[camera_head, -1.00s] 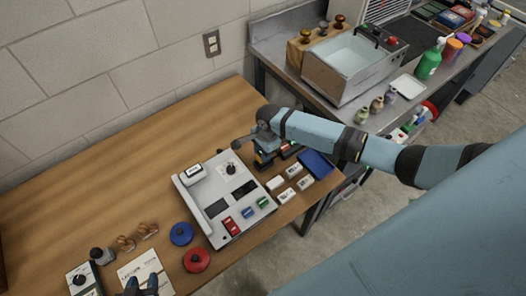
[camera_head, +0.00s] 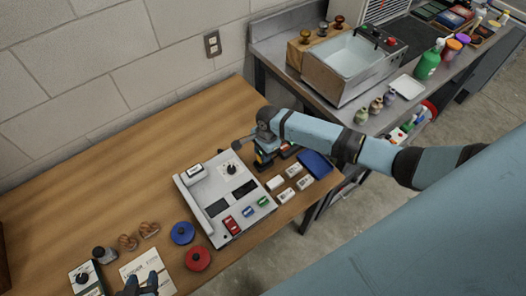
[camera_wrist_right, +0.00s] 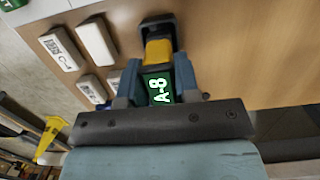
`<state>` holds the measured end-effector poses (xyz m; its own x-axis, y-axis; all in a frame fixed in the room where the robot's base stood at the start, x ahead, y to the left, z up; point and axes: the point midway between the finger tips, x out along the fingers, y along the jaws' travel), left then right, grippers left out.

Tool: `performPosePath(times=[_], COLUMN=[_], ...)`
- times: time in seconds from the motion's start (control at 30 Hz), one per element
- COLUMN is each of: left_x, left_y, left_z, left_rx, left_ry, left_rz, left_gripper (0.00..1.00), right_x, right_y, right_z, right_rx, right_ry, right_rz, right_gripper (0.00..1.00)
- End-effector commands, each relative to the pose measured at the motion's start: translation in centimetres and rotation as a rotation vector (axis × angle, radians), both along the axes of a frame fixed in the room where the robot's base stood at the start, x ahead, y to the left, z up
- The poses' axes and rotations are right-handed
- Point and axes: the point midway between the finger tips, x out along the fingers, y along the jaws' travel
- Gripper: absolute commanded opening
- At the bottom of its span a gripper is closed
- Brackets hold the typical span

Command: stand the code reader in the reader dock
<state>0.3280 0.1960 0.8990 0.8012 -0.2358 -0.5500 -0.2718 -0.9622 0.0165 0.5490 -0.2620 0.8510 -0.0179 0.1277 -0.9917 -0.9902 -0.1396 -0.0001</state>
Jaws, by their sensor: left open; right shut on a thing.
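My right gripper (camera_head: 262,150) is at the far right part of the wooden table, just beyond the white console. In the right wrist view it (camera_wrist_right: 158,88) is shut on what looks like the code reader, which has a yellow body (camera_wrist_right: 158,50), a dark head and a green label or screen reading A-8. The fingers flank the green part. In the head view the arm partly hides the reader. I cannot pick out the reader dock with certainty. My left gripper (camera_head: 141,286) is open and empty at the bottom edge, over a printed sheet (camera_head: 137,268).
A white console (camera_head: 192,178) fills the table middle. Small white blocks (camera_head: 287,195) and a blue tray (camera_head: 315,163) lie right of it. Blue (camera_head: 182,233) and red (camera_head: 197,258) round pieces lie at its left. A metal bench (camera_head: 270,50) stands behind right. The back-left tabletop is clear.

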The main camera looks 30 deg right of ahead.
Motion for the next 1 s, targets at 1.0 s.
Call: performPosePath(times=[1.0], left_x=[0.0], left_y=[-0.1], left_z=[0.8], left_rx=[-0.001], left_ry=[0.0], left_rz=[-0.001], left_gripper=[0.43], right_x=[0.0], right_y=[-0.1], right_z=[0.0], right_rx=[0.0], right_ry=[0.0], right_rz=[0.0], right_gripper=[0.4])
